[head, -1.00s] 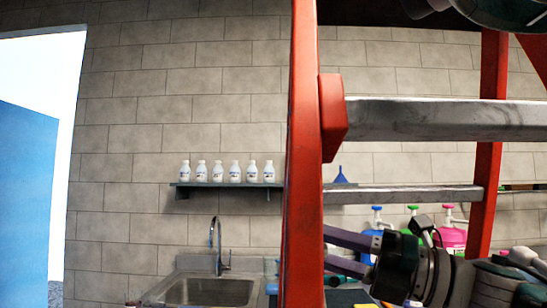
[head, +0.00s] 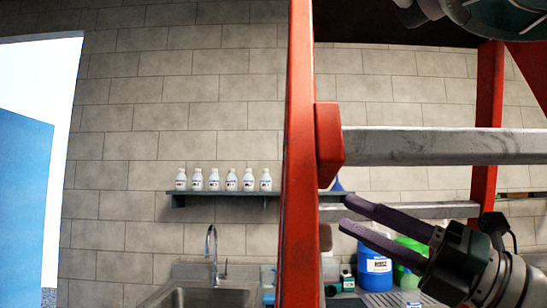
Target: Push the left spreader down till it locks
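A red ladder fills the right half of the head view, with a near red rail (head: 300,170), a far red rail (head: 485,150) and a grey metal step (head: 440,146) between them. I cannot make out the left spreader for sure. My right gripper (head: 348,212) comes in from the lower right, below the grey step. Its two purple-grey fingers point left toward the near rail, apart from each other with nothing seen between them. At the top right, a dark and teal robot part (head: 510,18) is cut off by the frame; my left gripper cannot be made out.
Behind the ladder, a sink (head: 200,297) with a tap (head: 213,250) stands against a block wall. A shelf (head: 225,194) holds several white bottles. A blue container (head: 374,262) and a green one (head: 410,258) stand behind my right gripper. A bright doorway is at the left.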

